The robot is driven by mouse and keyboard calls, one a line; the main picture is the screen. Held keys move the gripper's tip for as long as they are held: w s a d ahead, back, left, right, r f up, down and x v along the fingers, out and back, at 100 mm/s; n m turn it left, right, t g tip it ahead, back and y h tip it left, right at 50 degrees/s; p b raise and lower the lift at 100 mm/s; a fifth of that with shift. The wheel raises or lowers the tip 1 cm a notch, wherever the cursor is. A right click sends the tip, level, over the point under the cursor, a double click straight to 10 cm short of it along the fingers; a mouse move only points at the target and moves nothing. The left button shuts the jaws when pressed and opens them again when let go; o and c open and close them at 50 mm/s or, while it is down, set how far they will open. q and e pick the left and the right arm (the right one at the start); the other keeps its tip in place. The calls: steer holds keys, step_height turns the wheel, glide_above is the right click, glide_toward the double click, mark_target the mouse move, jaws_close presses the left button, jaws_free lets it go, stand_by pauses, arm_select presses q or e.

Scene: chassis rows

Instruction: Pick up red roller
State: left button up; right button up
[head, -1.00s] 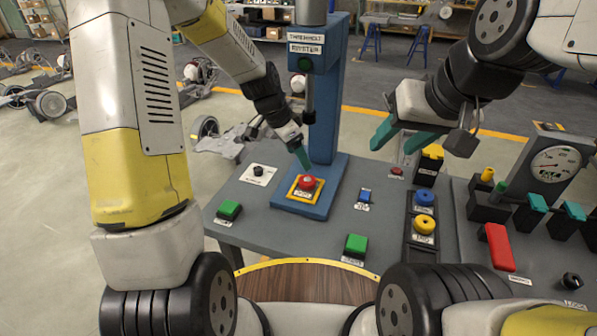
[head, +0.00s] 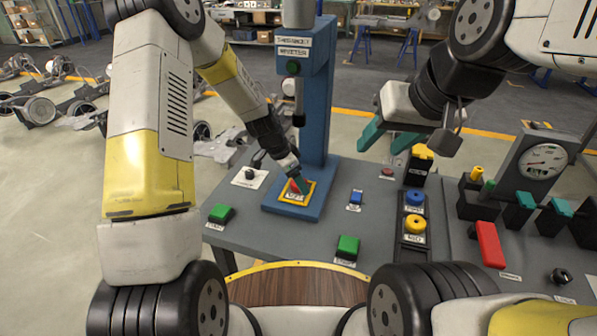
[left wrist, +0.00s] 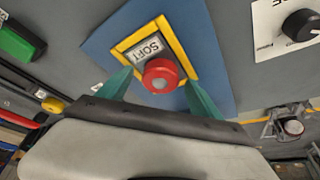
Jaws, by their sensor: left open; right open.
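The red roller (left wrist: 160,75) shows in the left wrist view as a short round red piece with a pale end. It sits at a yellow-framed pad labelled SOFT on the blue press base. In the head view only a sliver of its red (head: 292,186) shows behind my left fingers. My left gripper (head: 302,184) is open, with its teal fingertips low over the pad. In the left wrist view one finger stands on each side of the roller; contact is not clear. My right gripper (head: 386,140) is open and empty, above the bench's right part.
The blue press column (head: 317,105) rises just behind the pad. Green buttons (head: 348,246), a blue button (head: 356,197), yellow knobs (head: 415,224), a red block (head: 490,244) and a gauge (head: 543,160) stand on the grey bench.

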arm_select(q)
jaws_close()
stand_by(0.3)
steer(key=shift+r, duration=0.15)
steer(key=shift+r, duration=0.7)
step_height(320, 180, up, 2)
steer(key=shift+s+r, duration=0.1)
steer(key=shift+s, duration=0.05)
steer(key=s+a+r, duration=0.1)
steer(key=s+r, duration=0.1)
steer(key=s, duration=0.5)
steer(key=s+a+r, duration=0.1)
steer(key=s+r, duration=0.1)
steer(key=s, duration=0.6)
steer(key=shift+s+a, duration=0.25)
